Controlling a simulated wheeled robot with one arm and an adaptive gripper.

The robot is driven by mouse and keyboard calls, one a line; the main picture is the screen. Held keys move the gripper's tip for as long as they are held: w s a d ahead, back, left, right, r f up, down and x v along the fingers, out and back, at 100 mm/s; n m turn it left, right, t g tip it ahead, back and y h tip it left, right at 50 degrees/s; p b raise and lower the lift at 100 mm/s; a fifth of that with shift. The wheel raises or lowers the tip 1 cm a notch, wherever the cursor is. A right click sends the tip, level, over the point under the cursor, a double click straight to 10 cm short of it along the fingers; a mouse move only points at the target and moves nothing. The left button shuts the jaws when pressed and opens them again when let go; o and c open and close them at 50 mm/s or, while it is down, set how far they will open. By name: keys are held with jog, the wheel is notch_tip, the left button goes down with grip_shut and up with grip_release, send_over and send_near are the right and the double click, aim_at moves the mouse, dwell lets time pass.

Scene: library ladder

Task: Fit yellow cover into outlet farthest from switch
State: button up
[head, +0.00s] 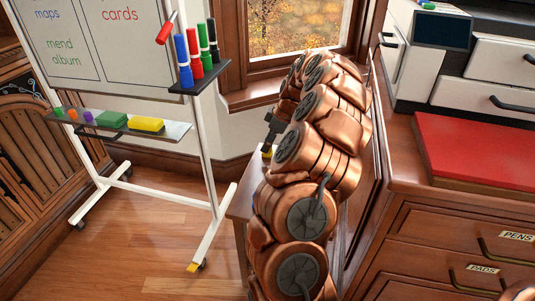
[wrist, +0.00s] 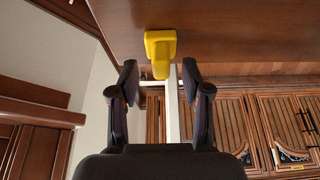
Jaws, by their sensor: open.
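A yellow cover (wrist: 160,46) with a wide base and a narrower stub sits against a brown wooden surface (wrist: 230,30) in the wrist view. My gripper (wrist: 159,72) is open, its two dark fingers apart on either side below the cover, with the stub's end close to the line between the fingertips. In the head view, a small part of the yellow cover (head: 267,152) shows at the wooden top beside my gripper (head: 268,142), which my copper arm partly hides. I see no outlet or switch in either view.
A whiteboard stand (head: 212,170) with a marker holder (head: 200,80) and a tray (head: 165,132) of erasers stands left. A drawer cabinet (head: 440,230) with a red pad (head: 478,150) is at right. Open wooden floor (head: 130,245) lies at lower left.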

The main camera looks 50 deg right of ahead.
jog(key=shift+x, duration=0.8)
grip_shut()
jog(key=shift+r, duration=0.1)
